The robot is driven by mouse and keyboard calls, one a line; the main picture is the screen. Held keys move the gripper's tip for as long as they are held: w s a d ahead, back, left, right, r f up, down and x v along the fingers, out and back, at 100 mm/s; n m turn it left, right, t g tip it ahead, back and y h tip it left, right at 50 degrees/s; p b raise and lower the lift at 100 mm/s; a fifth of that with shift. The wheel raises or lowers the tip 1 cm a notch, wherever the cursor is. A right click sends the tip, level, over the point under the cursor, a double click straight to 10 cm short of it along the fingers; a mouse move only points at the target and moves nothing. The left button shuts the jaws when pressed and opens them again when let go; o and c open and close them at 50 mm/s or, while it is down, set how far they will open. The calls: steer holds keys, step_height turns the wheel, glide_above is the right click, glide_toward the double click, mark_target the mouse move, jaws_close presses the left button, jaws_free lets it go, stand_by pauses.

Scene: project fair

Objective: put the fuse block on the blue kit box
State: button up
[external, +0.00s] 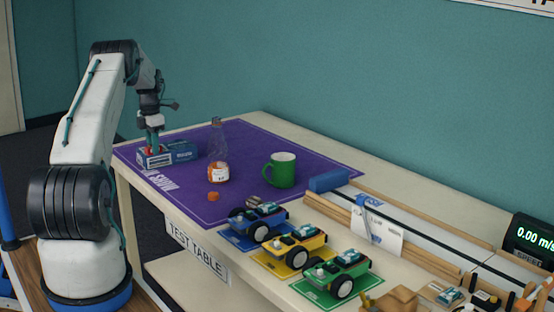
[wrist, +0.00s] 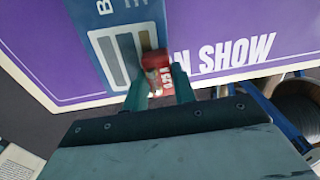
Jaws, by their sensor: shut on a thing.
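The blue kit box (external: 182,151) lies at the far left corner of the purple mat; its printed top also shows in the wrist view (wrist: 112,45). My gripper (external: 153,146) points down over the left end of the box. In the wrist view, my gripper (wrist: 159,82) has its teal fingers shut on the red fuse block (wrist: 155,62), which bears a "0.25 A" marking. The block overlaps the near right part of the box there. I cannot tell whether it touches the box's top. The fingers partly hide the block in the external view.
The purple mat (external: 240,205) covers the table's left part. Several toy cars, including a yellow one (external: 292,250), line the front edge.

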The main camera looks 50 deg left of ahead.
steer(key=shift+f, duration=0.1)
steer(key=o, duration=1)
step_height(320, 180, up, 12)
steer(key=shift+r, duration=0.2)
